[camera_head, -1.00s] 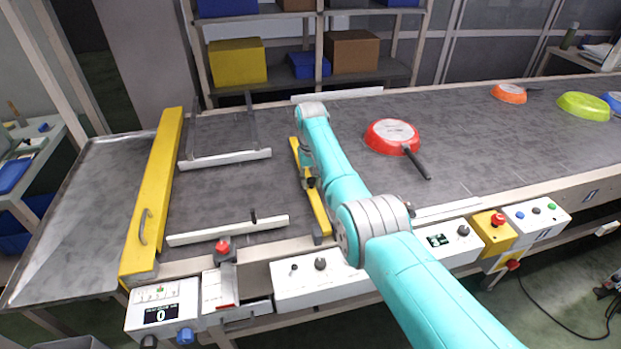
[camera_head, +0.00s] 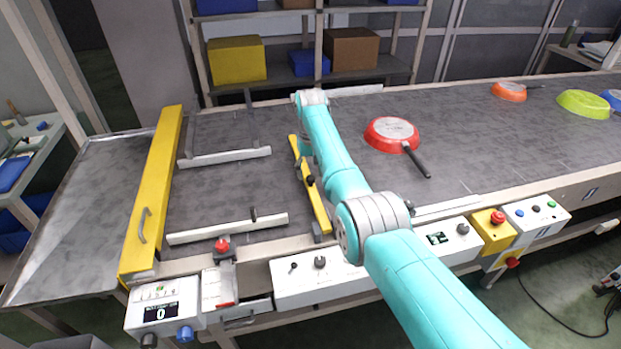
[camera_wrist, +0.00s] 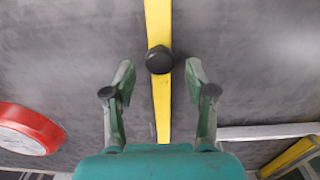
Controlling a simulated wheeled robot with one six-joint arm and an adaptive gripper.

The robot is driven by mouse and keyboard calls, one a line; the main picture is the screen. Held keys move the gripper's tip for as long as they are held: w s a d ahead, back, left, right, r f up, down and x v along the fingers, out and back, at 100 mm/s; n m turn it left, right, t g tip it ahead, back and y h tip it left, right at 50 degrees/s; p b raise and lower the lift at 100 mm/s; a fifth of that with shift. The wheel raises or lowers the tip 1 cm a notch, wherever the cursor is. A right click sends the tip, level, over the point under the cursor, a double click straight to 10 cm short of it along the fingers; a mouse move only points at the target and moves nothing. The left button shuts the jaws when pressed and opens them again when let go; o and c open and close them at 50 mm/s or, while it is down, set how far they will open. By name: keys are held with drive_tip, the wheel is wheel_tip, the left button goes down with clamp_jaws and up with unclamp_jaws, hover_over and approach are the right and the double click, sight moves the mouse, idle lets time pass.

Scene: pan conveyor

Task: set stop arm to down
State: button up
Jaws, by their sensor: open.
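The stop arm is a long yellow bar (camera_head: 320,210) that runs across the belt left of the red pan, with a round black knob (camera_head: 310,181) on it. In the wrist view the yellow bar (camera_wrist: 160,105) runs up the middle, and the black knob (camera_wrist: 160,60) sits between and slightly beyond the fingertips. My gripper (camera_wrist: 160,75) is open and empty, one finger on each side of the bar. In the head view my arm partly hides the gripper. I cannot tell how high the bar is above the belt.
A red pan (camera_head: 391,131) lies right of my arm, its dark handle pointing toward the front edge. Orange (camera_head: 509,91) and green (camera_head: 582,103) pans lie farther right. White guide rails (camera_head: 228,229) and a yellow gate (camera_head: 152,195) are left. Control boxes (camera_head: 318,281) line the front.

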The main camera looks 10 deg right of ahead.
wheel_tip(320, 180, up, 8)
drive_tip(key=shift+r, duration=0.2)
idle(0.4)
